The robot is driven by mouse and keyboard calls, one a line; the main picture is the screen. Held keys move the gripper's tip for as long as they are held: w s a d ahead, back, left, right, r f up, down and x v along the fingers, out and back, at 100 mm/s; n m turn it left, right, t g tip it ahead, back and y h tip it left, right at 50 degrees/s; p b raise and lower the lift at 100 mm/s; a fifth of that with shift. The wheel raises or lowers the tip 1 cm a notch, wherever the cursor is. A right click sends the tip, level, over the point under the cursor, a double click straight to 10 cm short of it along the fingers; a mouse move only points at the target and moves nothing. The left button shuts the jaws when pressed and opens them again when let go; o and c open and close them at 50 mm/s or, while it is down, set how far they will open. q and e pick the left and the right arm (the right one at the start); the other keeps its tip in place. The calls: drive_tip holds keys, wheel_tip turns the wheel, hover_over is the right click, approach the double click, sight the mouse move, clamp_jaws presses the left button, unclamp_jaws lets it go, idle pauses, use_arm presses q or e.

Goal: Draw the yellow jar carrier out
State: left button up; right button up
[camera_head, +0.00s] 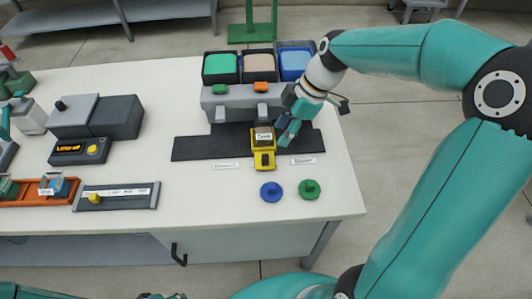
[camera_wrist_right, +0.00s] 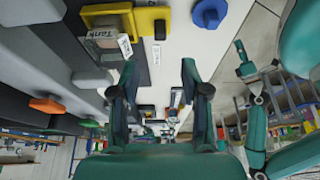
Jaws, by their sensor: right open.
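The yellow jar carrier (camera_head: 264,160) sits at the front edge of the dark mat, below the grey dispenser block. It holds a small jar (camera_head: 263,136) labelled "Tank". In the right wrist view the carrier (camera_wrist_right: 153,20) and jar (camera_wrist_right: 104,38) are at the top left, beyond the fingertips. My right gripper (camera_head: 314,120) is open and empty, just right of the carrier and apart from it. Its two fingers also show spread in the right wrist view (camera_wrist_right: 158,72). Of my left arm, only small parts seem to show at the head view's bottom edge; its jaws cannot be made out.
The grey dispenser block (camera_head: 240,103) has green, beige and blue bins behind it. Blue (camera_head: 271,191) and green (camera_head: 309,189) knobs stand on the table in front. A grey slider panel (camera_head: 117,196) and orange tray (camera_head: 22,193) lie left. White table is clear between.

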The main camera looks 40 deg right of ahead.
sight(266, 156)
drive_tip(key=x, duration=1.1)
drive_tip(key=shift+d, duration=0.1)
clamp_jaws()
